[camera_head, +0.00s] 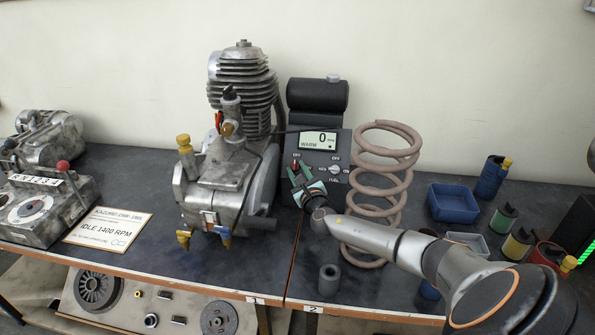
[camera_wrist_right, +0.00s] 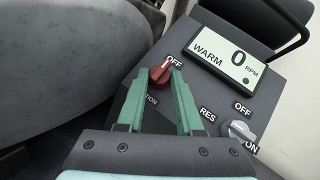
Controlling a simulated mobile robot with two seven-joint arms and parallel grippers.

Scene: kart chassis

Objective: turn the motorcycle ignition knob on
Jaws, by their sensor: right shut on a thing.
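The red ignition knob (camera_wrist_right: 159,77) sits on the dark panel of the control box (camera_wrist_right: 185,80), with its white mark pointing toward the OFF label. In the head view the knob (camera_head: 295,167) is at the panel's left side. My right gripper (camera_wrist_right: 164,75), with green fingers, reaches up to it and is shut on the knob, one finger on each side. The gripper also shows in the head view (camera_head: 297,174). The display (camera_head: 319,141) reads WARM and 0 RPM. My left gripper is in neither view.
A grey fuel knob (camera_wrist_right: 238,131) is on the same panel, right of the red one. The engine (camera_head: 240,130) stands close on the left. A large coil spring (camera_head: 385,180) stands on the right, just behind my right arm. A small grey cylinder (camera_head: 329,278) is near the front edge.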

